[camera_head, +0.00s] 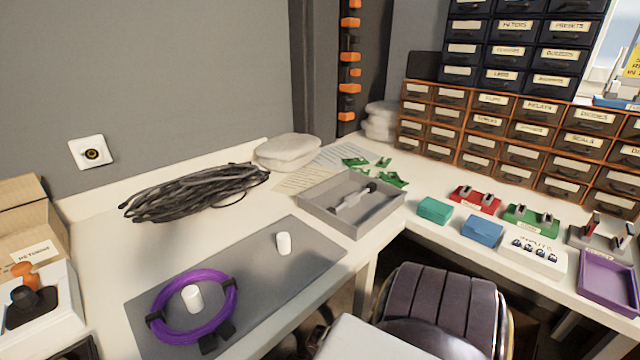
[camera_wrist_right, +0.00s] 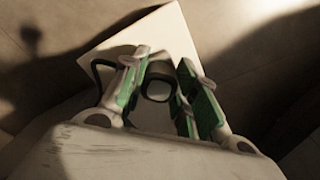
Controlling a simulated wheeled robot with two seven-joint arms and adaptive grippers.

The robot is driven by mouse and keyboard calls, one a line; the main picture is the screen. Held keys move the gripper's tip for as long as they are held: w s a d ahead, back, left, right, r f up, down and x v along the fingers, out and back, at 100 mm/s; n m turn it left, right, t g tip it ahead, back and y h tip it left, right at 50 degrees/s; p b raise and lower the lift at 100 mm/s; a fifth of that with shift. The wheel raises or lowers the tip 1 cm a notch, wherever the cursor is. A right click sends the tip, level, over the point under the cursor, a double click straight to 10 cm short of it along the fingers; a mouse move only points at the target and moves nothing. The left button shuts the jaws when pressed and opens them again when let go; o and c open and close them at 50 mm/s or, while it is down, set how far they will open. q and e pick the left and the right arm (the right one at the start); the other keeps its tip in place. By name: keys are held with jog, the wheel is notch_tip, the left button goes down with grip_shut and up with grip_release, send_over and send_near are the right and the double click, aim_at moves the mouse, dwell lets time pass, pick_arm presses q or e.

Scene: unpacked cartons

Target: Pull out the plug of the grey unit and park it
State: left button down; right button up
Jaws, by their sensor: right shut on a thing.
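In the right wrist view my right gripper (camera_wrist_right: 160,88), with green-lined fingers, is shut on a dark, round-ended plug (camera_wrist_right: 157,88). A pale square-edged surface (camera_wrist_right: 185,38) lies behind it, and a black loop (camera_wrist_right: 98,72) like a cable curves at its left. I cannot tell whether the plug is seated or free. In the head view a grey unit (camera_head: 592,239) with upright pieces stands at the right edge of the bench, partly cut off. Neither gripper shows in the head view.
Red (camera_head: 474,199) and green (camera_head: 530,220) units stand near a white INPUTS box (camera_head: 534,256) and a purple tray (camera_head: 607,282). A grey tray (camera_head: 385,229), a coiled dark cable (camera_head: 190,190) and a mat (camera_head: 255,290) with a purple ring (camera_head: 229,309) lie left. A chair (camera_head: 440,305) stands in front.

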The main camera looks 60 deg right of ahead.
jog(key=o, duration=1.2)
jog(key=shift+c, duration=0.2)
jog(key=shift+r, duration=0.1)
jog(key=shift+r, duration=0.1)
notch_tip(320, 180, up, 12)
jog(key=shift+f, duration=0.2)
dwell(0.5)
